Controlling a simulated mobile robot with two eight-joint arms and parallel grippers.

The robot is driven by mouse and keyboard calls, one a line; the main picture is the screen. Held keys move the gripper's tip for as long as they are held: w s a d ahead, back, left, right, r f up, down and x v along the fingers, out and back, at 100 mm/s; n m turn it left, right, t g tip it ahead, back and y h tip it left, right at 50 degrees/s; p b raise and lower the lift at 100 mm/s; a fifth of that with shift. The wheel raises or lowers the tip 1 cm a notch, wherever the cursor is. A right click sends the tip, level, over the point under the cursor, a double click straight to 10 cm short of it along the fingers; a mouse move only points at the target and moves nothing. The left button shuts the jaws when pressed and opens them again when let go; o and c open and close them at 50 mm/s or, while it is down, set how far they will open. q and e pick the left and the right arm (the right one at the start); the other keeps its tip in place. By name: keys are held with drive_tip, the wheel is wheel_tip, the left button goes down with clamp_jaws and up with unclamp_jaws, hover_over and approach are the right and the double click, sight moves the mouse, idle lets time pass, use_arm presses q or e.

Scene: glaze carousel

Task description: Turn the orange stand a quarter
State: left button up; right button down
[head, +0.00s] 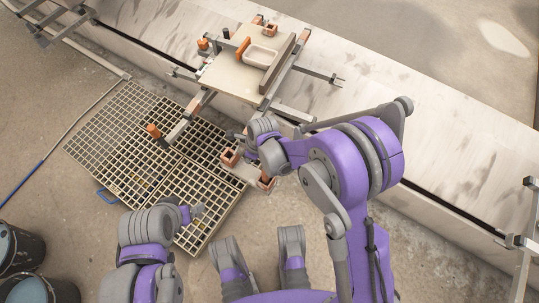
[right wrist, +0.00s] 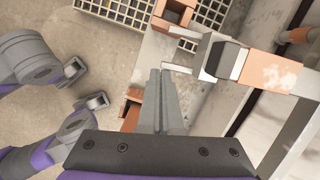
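A turntable-like stand with a pale square board (head: 232,77) and grey arms with orange parts sits at the upper middle of the head view, over the edge of the pale ledge. My right gripper (head: 238,136) is below the board, beside the stand's lower arm. In the right wrist view its two grey fingers (right wrist: 158,101) lie together with nothing visible between them. An orange-sleeved bar (right wrist: 271,71) is just right of them. My left gripper (head: 194,213) is low over the grating; its fingers are unclear.
A floor grating (head: 120,115) lies left of and below the stand. Orange-brown open boxes (head: 230,157) sit on a pale plate near my right wrist. Dark buckets (head: 18,248) stand at lower left. A long pale ledge (head: 440,135) runs diagonally across the view.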

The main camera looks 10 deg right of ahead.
drive_tip(key=shift+w+a, duration=0.2)
drive_tip(key=shift+a, duration=0.6)
drive_tip(key=shift+w+a, duration=0.15)
drive_tip(key=shift+a, duration=0.6)
drive_tip(key=shift+w+a, duration=0.2)
drive_tip(key=shift+a, duration=0.6)
